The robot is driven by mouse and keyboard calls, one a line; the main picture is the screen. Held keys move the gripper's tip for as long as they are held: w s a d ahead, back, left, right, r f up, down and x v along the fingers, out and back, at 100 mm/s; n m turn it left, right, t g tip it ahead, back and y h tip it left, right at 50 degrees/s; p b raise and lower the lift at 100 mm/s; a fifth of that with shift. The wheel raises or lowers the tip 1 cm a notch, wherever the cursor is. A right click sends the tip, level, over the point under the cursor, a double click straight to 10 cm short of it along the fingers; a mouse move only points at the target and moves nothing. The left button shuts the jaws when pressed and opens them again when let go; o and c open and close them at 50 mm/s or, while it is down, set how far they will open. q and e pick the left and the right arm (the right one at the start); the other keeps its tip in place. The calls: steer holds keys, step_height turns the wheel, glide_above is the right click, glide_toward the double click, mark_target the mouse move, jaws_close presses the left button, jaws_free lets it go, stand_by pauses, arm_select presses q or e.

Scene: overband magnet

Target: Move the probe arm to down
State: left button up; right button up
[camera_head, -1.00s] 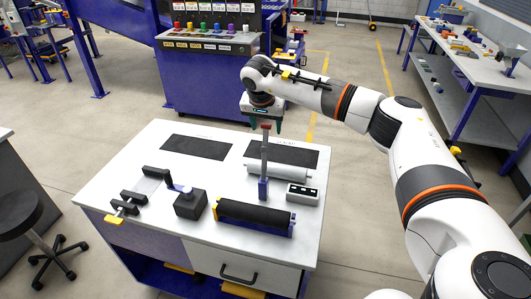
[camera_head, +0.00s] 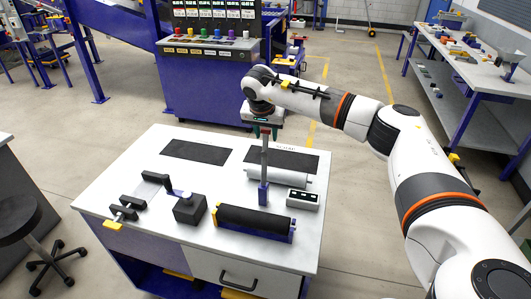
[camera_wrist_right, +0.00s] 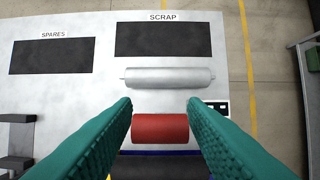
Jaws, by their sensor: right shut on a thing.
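The probe arm (camera_head: 264,158) is a grey bar that stands upright from a blue bracket (camera_head: 263,192) on the white workbench. Its red grip (camera_wrist_right: 160,128) is at the top end. My right gripper (camera_head: 265,131) comes down over the top of the bar. In the right wrist view its green fingers (camera_wrist_right: 160,115) lie on either side of the red grip and are shut on it. In the head view the fingers partly hide the grip. My left gripper is not in view.
On the bench (camera_head: 150,220) are a black roller (camera_head: 254,217), a light grey roller (camera_wrist_right: 168,76), a small white box with dark buttons (camera_head: 303,199) and a black block with a lever (camera_head: 189,208). Dark mats marked SPARES (camera_wrist_right: 52,56) and SCRAP (camera_wrist_right: 163,39) lie at the back.

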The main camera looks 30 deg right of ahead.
mark_target(264, 153)
steer(key=shift+s+a+p, duration=0.5)
steer(key=shift+s+a, duration=1.05)
steer(key=shift+a, duration=0.25)
steer(key=shift+s+a, duration=0.1)
steer(key=shift+a, duration=0.05)
steer(key=shift+s+a+f, duration=0.35)
steer(key=shift+s+a, duration=0.45)
steer(key=shift+a, duration=0.15)
steer(key=shift+s+a+f, duration=0.3)
steer(key=shift+s+a, duration=0.5)
steer(key=shift+a, duration=0.1)
steer(key=shift+s+a+f+b, duration=0.5)
steer(key=shift+s+a+f, duration=0.15)
steer(key=shift+a, duration=0.2)
steer(key=shift+s+a+f+b, duration=0.5)
steer(key=shift+s+a+f, duration=0.05)
steer(key=shift+s+a, duration=0.25)
